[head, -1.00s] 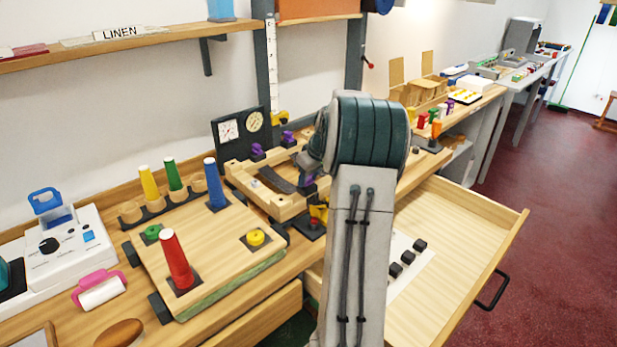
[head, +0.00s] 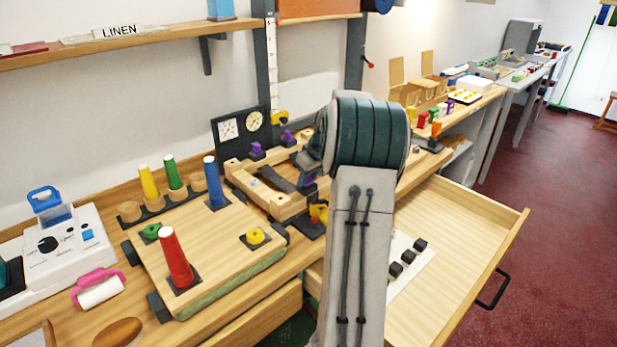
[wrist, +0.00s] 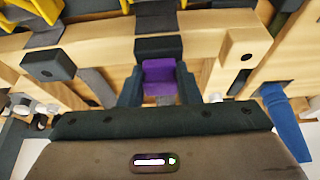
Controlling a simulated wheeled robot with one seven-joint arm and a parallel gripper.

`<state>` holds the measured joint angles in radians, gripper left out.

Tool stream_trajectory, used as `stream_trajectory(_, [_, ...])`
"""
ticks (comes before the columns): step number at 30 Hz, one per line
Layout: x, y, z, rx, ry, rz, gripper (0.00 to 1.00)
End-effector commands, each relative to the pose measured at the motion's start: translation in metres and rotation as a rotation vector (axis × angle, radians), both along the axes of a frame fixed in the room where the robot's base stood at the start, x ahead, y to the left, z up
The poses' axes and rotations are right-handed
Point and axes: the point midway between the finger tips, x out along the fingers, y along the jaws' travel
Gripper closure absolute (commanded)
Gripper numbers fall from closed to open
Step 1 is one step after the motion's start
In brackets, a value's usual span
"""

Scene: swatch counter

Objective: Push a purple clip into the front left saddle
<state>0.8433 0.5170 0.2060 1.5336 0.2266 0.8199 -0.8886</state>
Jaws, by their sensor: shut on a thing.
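In the wrist view a purple clip (wrist: 160,78) sits between the two dark fingers of my gripper (wrist: 160,90), which is shut on it. Just beyond the clip is a black block (wrist: 158,47) on the wooden frame; it may be the saddle. I cannot tell whether the clip is seated in it. In the head view my arm hides most of the gripper and the near part of the wooden frame (head: 238,180). A bit of purple (head: 308,180) shows beside my arm. Two other purple clips stand at the frame's back, one on the left (head: 257,150) and one on the right (head: 287,137).
A board with a red cone (head: 174,258) and a blue cone (head: 213,183) lies left of the frame. Gauges (head: 240,126) stand behind it. A yellow part (head: 318,212) is close to my arm. An open drawer (head: 450,250) juts out at the right.

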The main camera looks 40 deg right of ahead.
Motion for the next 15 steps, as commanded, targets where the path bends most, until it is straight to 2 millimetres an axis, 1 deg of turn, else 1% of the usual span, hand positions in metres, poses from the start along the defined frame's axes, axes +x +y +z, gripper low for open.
stream_trajectory(1, [-0.0005,0.0002,-0.0037,0.002,0.003,0.0,0.92])
stream_trajectory(3, [-0.0007,0.0003,-0.0049,0.003,0.004,0.0,0.92])
stream_trajectory(4, [-0.0007,0.0003,-0.0044,0.003,0.004,0.0,0.62])
stream_trajectory(6, [-0.0009,0.0006,-0.0049,0.004,0.005,0.001,0.45])
stream_trajectory(15, [0.0002,0.0063,-0.008,0.011,0.012,0.01,0.45])
